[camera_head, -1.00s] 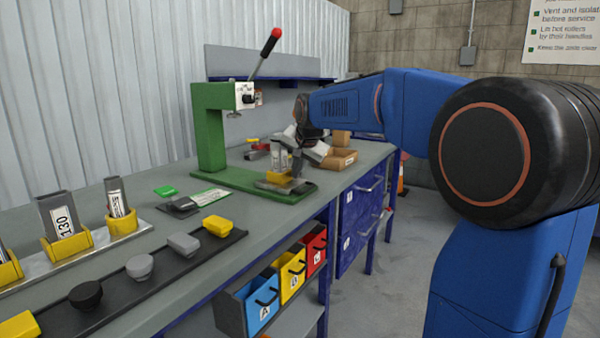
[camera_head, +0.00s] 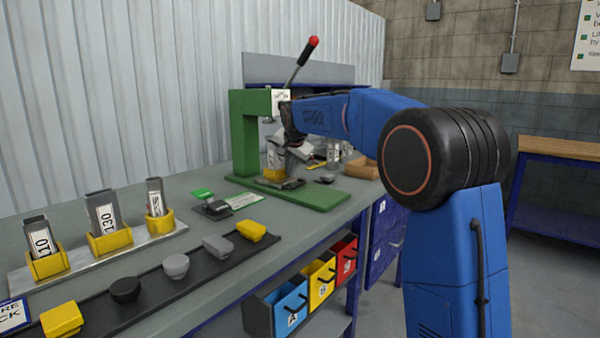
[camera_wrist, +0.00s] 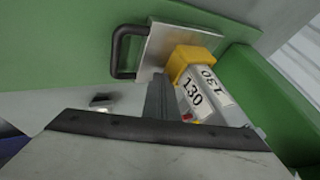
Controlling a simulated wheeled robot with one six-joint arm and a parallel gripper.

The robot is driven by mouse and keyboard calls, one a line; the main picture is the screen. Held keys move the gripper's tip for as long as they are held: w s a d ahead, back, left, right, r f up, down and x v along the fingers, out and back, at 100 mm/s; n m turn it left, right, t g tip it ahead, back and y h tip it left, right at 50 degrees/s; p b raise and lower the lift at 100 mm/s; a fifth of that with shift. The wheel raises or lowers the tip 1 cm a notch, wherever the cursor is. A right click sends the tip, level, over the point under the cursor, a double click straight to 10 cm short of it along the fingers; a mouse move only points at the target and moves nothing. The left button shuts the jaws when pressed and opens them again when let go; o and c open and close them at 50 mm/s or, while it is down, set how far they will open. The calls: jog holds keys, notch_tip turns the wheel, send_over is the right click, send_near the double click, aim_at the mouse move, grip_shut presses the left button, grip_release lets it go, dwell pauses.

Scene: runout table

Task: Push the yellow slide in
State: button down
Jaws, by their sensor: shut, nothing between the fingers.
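The yellow slide is a metal plate (camera_wrist: 165,45) with a black handle (camera_wrist: 120,50) and a yellow holder (camera_wrist: 190,62). The holder carries a grey block labelled 130 (camera_wrist: 205,92). In the head view the yellow holder (camera_head: 274,174) sits on the green press base (camera_head: 322,196), close to the green column (camera_head: 245,135). My gripper (camera_wrist: 160,82) is shut and empty, its tip at the plate's edge beside the holder. Whether it touches is unclear. In the head view my gripper (camera_head: 292,165) is low over the slide and partly hides it.
The press lever (camera_head: 300,62) with a red knob rises above the column. A rack (camera_head: 160,238) of yellow holders and a dark strip (camera_head: 195,268) of knobs lie at left. A cardboard box (camera_head: 363,168) stands right of the press. Coloured bins (camera_head: 322,280) hang below the bench edge.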

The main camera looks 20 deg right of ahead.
jog(key=shift+w+a, duration=0.65)
jog(key=shift+w, duration=0.25)
jog(key=shift+w+a+r, duration=0.1)
jog(key=shift+a+r, duration=0.1)
